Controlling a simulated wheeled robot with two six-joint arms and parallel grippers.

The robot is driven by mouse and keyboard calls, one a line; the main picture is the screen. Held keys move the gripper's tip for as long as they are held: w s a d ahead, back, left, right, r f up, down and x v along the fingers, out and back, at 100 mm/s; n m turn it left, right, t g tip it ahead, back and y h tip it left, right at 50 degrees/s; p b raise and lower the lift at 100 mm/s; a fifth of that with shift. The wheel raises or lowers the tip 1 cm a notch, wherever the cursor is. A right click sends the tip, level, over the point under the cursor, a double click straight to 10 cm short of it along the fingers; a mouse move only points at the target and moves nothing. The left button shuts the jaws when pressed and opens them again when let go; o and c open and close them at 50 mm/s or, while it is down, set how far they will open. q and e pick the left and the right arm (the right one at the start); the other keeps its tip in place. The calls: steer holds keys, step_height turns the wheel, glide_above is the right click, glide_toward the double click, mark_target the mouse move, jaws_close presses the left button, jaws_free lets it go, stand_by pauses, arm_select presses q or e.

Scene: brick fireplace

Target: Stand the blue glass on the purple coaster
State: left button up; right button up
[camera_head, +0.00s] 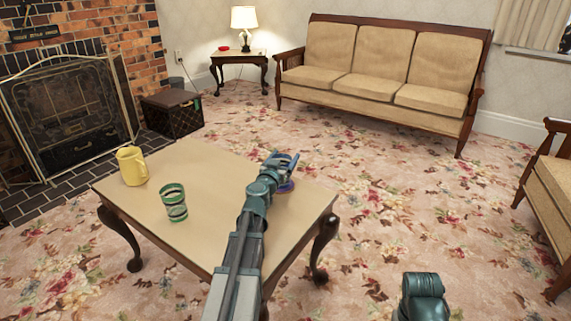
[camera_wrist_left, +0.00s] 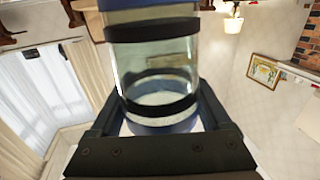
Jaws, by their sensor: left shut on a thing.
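The blue glass (camera_wrist_left: 155,65) is clear with blue and dark bands, and it fills the middle of the left wrist view between the fingers. My left gripper (camera_head: 282,163) is shut on it above the right end of the low table (camera_head: 225,222). In the head view the gripper hides most of the glass. The purple coaster (camera_head: 287,187) shows partly beside and below the gripper, on the table's right part. I cannot tell whether the glass touches it. Of my right arm only a link shows at the bottom right; its gripper is out of view.
A yellow mug (camera_head: 132,166) stands at the table's left end. A green banded glass (camera_head: 173,202) stands near the front edge, left of my left arm. The sofa (camera_head: 375,75), fireplace (camera_head: 70,112) and dark crate (camera_head: 172,112) stand away from the table.

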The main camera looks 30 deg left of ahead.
arm_select(q)
steer(key=shift+r, duration=0.1)
steer(key=shift+f, duration=0.2)
steer(key=shift+s+f+b, duration=0.1)
steer(key=shift+b, duration=0.25)
steer(key=shift+s+d+f+b, duration=0.1)
steer(key=shift+b, duration=0.2)
